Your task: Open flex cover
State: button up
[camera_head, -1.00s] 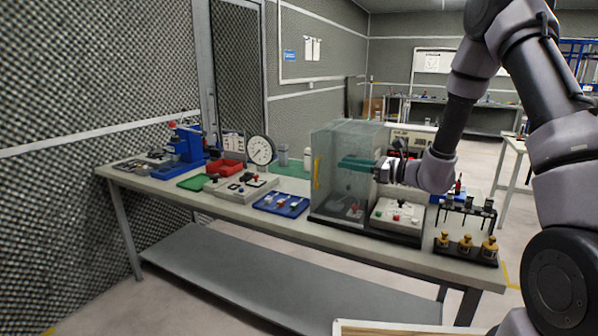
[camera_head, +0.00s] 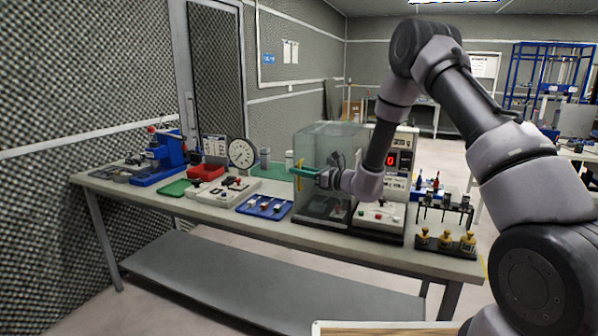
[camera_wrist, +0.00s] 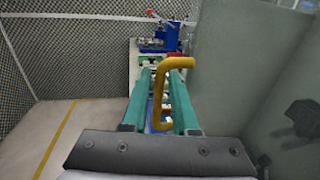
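The flex cover (camera_head: 322,142) is a clear, box-like guard on the workbench, and it looks closed. Its yellow handle (camera_head: 299,186) stands upright on the left side of the cover. In the wrist view the handle (camera_wrist: 159,95) is a yellow bar bent at both ends, and the cover's clear wall (camera_wrist: 235,60) fills the right. My gripper (camera_head: 300,171) has teal fingers and reaches across the cover to the handle. In the wrist view my gripper (camera_wrist: 160,98) is open, with the handle's long bar in the gap between the fingers. I cannot tell whether either finger touches it.
Beside the cover are a control box (camera_head: 380,214) and a tester with a red display (camera_head: 398,162). A blue tray (camera_head: 264,207), a dial gauge (camera_head: 242,154) and a blue press (camera_head: 165,158) stand to the left. A rack with yellow-based parts (camera_head: 444,238) is at the right.

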jog(key=shift+w+a, duration=0.1)
jog(key=shift+a, duration=0.15)
grip_shut()
dwell(1.4)
